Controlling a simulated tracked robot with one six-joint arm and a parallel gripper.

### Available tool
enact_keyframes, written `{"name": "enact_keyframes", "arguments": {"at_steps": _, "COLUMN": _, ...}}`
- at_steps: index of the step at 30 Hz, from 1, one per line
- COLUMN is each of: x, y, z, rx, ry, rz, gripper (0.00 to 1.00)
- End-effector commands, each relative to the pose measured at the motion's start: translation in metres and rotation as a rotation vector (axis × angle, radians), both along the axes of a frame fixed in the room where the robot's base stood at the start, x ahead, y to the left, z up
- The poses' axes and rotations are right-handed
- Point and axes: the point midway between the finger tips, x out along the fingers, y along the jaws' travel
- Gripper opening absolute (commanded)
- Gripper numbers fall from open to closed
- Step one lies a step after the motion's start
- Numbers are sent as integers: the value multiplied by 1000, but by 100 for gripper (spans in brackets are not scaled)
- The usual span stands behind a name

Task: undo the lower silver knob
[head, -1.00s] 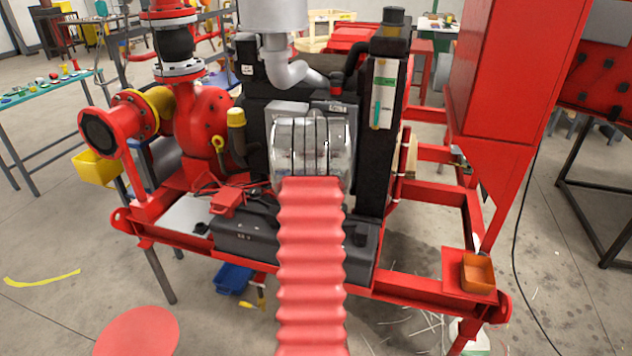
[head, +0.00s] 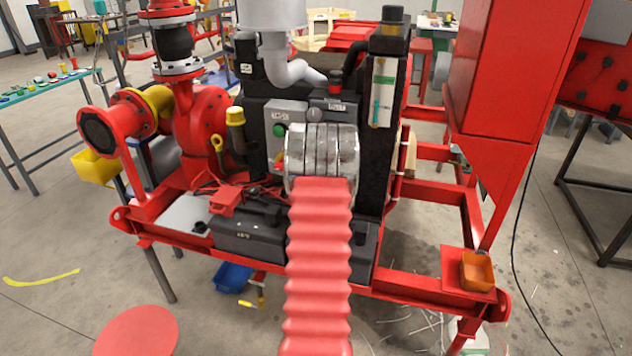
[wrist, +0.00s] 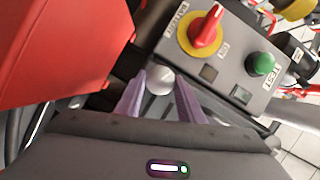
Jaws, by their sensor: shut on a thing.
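In the wrist view a round silver knob (wrist: 160,81) sits between the two purple fingers of my gripper (wrist: 160,92). The fingers are shut on the knob's sides, and its shiny end faces the camera. Only one silver knob shows clearly there, so I cannot tell from this view alone whether it is the lower one. In the head view my own arm hides the gripper and the held knob.
A grey control box (head: 287,112) with a green button (head: 279,130) is behind my arm. In the wrist view its red rotary switch (wrist: 206,28) and green button (wrist: 260,64) are close above the fingers. A red surface (wrist: 60,45) fills the upper left.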

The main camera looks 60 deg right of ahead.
Motion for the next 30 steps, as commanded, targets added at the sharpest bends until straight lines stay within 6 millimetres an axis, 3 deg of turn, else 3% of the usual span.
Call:
{"name": "enact_keyframes", "arguments": {"at_steps": 10, "x": 0, "y": 2, "z": -6, "rx": 10, "ry": 3, "rz": 2, "gripper": 12}}
{"name": "enact_keyframes", "arguments": {"at_steps": 11, "x": 0, "y": 2, "z": -6, "rx": 10, "ry": 3, "rz": 2, "gripper": 36}}
{"name": "enact_keyframes", "arguments": {"at_steps": 18, "x": -1, "y": 1, "z": -3, "rx": 6, "ry": 1, "rz": 0, "gripper": 53}}
{"name": "enact_keyframes", "arguments": {"at_steps": 30, "x": -3, "y": 4, "z": 0, "rx": 2, "ry": -1, "rz": -2, "gripper": 53}}
